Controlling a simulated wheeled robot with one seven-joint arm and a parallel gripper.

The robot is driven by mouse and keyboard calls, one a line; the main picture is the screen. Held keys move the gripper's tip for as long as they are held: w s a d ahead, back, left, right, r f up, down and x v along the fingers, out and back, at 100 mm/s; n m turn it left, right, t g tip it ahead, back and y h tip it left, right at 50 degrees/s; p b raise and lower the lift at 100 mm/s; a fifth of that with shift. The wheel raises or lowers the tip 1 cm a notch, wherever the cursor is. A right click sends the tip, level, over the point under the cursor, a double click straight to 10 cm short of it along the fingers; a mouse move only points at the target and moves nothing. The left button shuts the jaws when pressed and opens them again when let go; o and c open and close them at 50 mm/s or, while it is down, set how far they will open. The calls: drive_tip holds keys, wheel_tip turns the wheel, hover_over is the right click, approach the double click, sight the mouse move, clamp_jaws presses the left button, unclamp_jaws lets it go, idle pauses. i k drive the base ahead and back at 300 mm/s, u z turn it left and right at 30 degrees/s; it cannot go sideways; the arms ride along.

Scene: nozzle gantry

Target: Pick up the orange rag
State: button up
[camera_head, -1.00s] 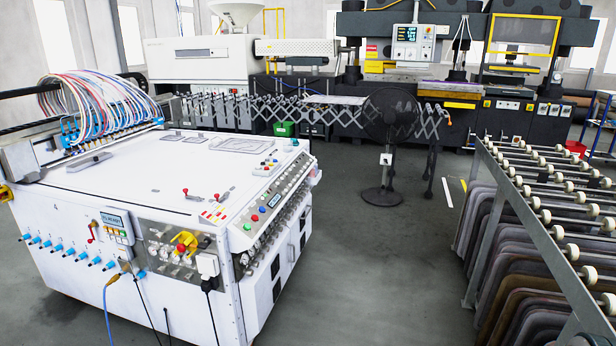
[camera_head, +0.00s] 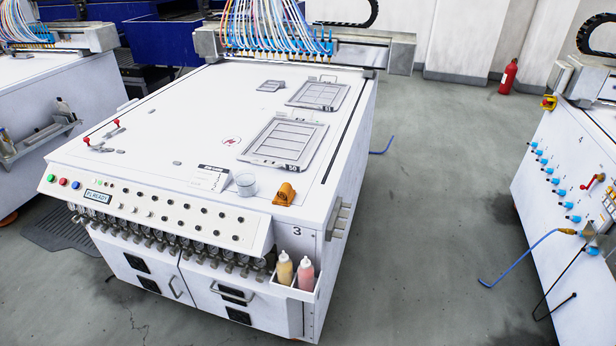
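The orange rag (camera_head: 286,194) is a small folded or crumpled orange piece on the white top of the machine marked 3 (camera_head: 210,115). It lies near the front right corner of that top, to the right of a small clear cup (camera_head: 246,184). Nothing covers it. My gripper is not in view, so its state and its place relative to the rag do not show.
Two framed trays (camera_head: 284,143) and a card (camera_head: 210,178) lie on the machine top. Bottles (camera_head: 285,270) hang at its front right. A second machine (camera_head: 580,160) stands right, with a blue hose (camera_head: 520,258) near the floor. Grey floor (camera_head: 430,180) lies between.

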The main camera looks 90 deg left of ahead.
sight(286, 194)
drive_tip(key=u, duration=3.45)
drive_tip(key=i, duration=1.65)
